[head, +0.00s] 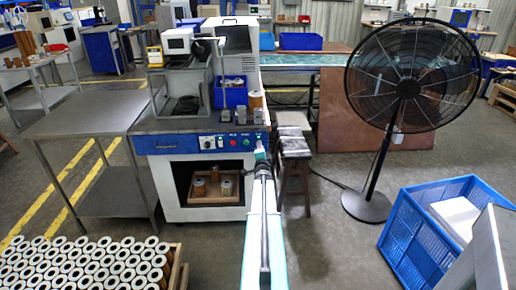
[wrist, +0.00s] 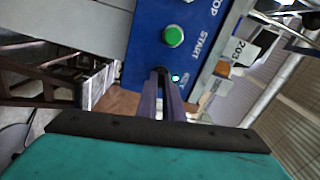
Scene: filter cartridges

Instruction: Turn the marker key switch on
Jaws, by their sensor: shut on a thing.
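My gripper (head: 262,158) reaches to the right end of the blue control panel on the marking machine's bench. In the wrist view, its two dark fingers (wrist: 161,74) are closed together, with their tips at the blue panel (wrist: 148,45), just below the green START button (wrist: 173,36). The marker key switch is at the fingertips and hidden by them, so its angle cannot be seen. A small lit green lamp (wrist: 176,78) shows beside the fingertips, near a partly covered label.
A stool (head: 294,150) stands right of the bench, and a large fan (head: 408,88) further right. A blue crate (head: 405,235) and a tray of several cartridges (head: 85,262) are nearer.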

